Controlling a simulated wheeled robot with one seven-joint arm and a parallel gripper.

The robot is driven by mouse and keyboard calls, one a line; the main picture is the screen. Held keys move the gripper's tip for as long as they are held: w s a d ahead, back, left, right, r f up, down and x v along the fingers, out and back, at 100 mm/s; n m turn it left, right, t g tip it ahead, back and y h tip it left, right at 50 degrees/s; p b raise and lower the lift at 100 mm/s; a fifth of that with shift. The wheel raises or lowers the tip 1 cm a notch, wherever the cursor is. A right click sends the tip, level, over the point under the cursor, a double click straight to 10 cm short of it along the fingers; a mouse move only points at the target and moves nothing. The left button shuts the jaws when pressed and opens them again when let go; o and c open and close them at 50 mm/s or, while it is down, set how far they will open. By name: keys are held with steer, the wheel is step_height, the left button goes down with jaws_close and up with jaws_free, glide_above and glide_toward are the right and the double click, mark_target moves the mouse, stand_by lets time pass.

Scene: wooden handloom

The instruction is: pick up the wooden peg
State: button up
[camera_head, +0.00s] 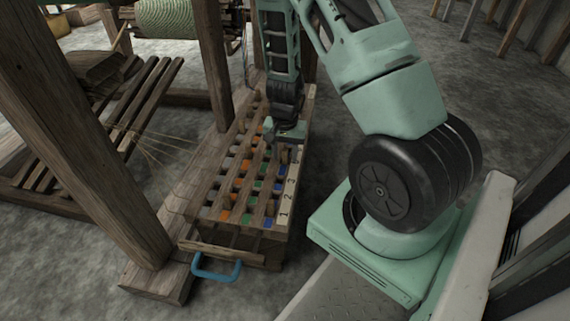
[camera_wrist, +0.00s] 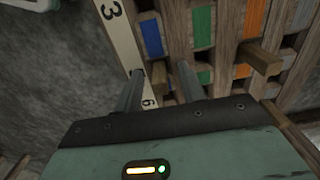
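The wooden peg (camera_wrist: 159,74) stands in a slotted wooden rack beside a white numbered strip in the wrist view. My gripper (camera_wrist: 160,78) has its two grey fingers apart, one on each side of this peg, with a visible gap to it. I cannot tell how deep the fingers reach along the peg. In the head view, my gripper (camera_head: 286,148) points down over the right part of the rack (camera_head: 210,190), near the numbered strip. The peg is small and hard to make out there.
Another wooden peg (camera_wrist: 262,58) sticks out of the rack to the right of my fingers. The numbered strip (camera_head: 286,203) runs along the rack's right edge. A blue handle (camera_head: 216,270) is at the rack's front. Thick loom posts (camera_head: 95,150) stand at the left.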

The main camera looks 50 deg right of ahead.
jaws_close()
